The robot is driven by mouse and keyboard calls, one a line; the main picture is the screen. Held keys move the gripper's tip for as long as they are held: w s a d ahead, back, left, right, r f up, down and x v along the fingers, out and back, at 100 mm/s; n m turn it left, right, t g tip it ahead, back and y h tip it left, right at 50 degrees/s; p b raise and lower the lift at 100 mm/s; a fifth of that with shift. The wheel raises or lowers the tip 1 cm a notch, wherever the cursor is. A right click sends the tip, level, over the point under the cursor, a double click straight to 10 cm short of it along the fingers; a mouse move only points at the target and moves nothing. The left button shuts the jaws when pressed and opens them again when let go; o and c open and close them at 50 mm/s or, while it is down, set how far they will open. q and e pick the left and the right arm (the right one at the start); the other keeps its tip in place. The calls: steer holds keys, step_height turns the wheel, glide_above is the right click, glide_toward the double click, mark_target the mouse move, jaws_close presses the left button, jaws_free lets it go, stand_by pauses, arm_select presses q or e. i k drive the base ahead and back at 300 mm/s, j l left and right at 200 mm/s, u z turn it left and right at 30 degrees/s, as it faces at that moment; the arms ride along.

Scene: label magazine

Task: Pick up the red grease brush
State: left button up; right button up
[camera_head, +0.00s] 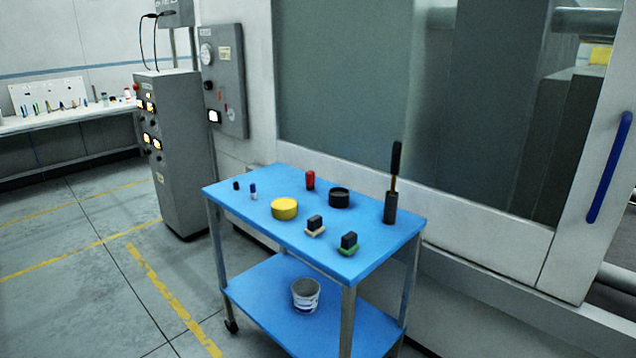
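A small upright red object (310,181) stands near the back edge of the blue cart's top (262,237); it is the only red thing on the cart. It is too small to tell whether it is a grease brush, and no bristles show. A tall black-handled tool (396,160) stands upright in a dark holder (390,209) at the right end. Two black-gripped blocks, one with a cream base (315,231) and one with a green base (348,251), sit near the front edge. Neither of my grippers is in view.
A yellow round tin (284,209), a black ring-shaped dish (340,198) and two small bottles (253,192) share the cart top. A white bucket (305,295) stands on its lower shelf. A grey cabinet (179,150) stands behind left. The floor at left is clear.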

mark_target(309, 175)
steer(key=z, duration=1.6)
steer(key=i+j+u, duration=0.1)
steer(key=u, duration=1.5)
steer(key=i+j, duration=0.25)
steer(key=i, duration=0.15)
steer(key=i+j, duration=0.2)
steer(key=i, duration=0.25)
steer(key=i+j, duration=0.25)
steer(key=i, duration=0.15)
